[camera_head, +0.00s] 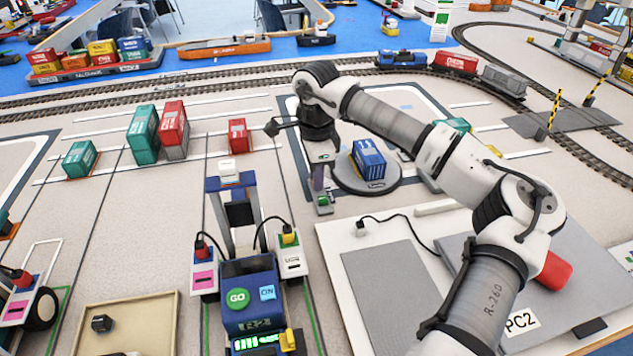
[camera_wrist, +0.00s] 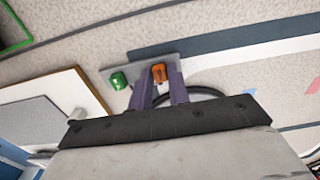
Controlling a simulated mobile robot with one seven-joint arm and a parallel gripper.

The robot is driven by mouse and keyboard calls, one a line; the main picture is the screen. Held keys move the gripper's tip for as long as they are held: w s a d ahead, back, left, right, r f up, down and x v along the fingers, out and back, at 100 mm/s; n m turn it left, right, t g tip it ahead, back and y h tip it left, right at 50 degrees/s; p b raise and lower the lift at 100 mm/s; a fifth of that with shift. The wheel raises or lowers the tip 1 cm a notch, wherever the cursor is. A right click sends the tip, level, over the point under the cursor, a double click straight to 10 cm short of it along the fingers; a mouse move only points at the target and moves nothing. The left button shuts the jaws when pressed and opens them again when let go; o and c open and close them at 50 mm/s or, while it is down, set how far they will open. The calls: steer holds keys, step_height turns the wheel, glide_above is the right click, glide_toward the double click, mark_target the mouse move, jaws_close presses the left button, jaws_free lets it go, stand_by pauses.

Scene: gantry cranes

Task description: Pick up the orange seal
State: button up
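The orange seal (camera_wrist: 159,73) is small and sits on a grey plate (camera_wrist: 113,72), beside a green seal (camera_wrist: 118,80). My gripper (camera_wrist: 160,82) points down with its two purple fingers spaced apart and the orange seal at the gap between their tips. I cannot tell for sure whether the fingers touch it. In the head view my gripper (camera_head: 318,188) is low over the plate, with the green seal (camera_head: 323,200) just in front of it. The orange seal is hidden there.
A blue container (camera_head: 368,160) stands on a round grey turntable (camera_head: 352,185) just right of my gripper. A red container (camera_head: 238,137) stands to the left. A toy crane with a blue GO box (camera_head: 250,295) is in front, left of a pale board (camera_head: 335,245).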

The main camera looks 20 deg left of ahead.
jaws_close()
steer(key=shift+r, duration=0.1)
